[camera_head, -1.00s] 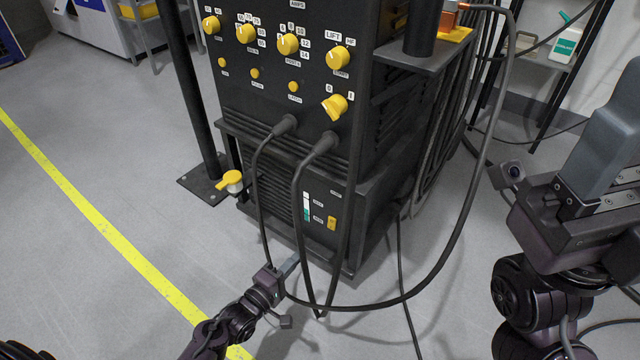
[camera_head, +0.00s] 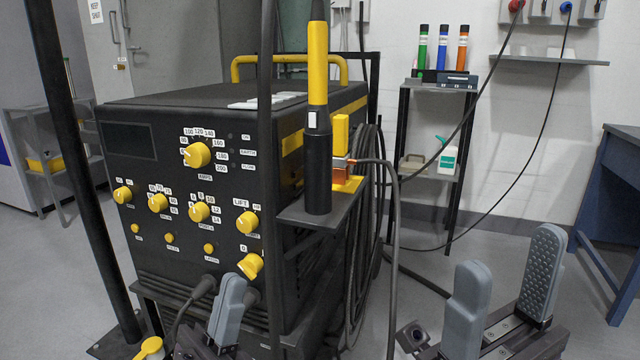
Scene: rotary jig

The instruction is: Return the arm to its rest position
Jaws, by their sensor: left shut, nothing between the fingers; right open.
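My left gripper (camera_head: 230,292) is at the bottom of the view, in front of the lower front of the black welding machine (camera_head: 125,262). Its grey fingers are shut and empty. It overlaps the cable plugs in the picture; I cannot tell whether it touches them. My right gripper (camera_head: 505,275) is at the lower right, with its two grey fingers wide apart and nothing between them. It is to the right of the machine, clear of it in the picture. Most of both arms is outside the frame.
The machine's front has several yellow knobs (camera_head: 197,155). A yellow-and-black torch (camera_head: 317,95) stands on its side shelf, with a cable (camera_head: 394,230) hanging down. A dark post (camera_head: 75,150) stands at left. A rack (camera_head: 402,125) and blue table (camera_head: 622,150) are behind.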

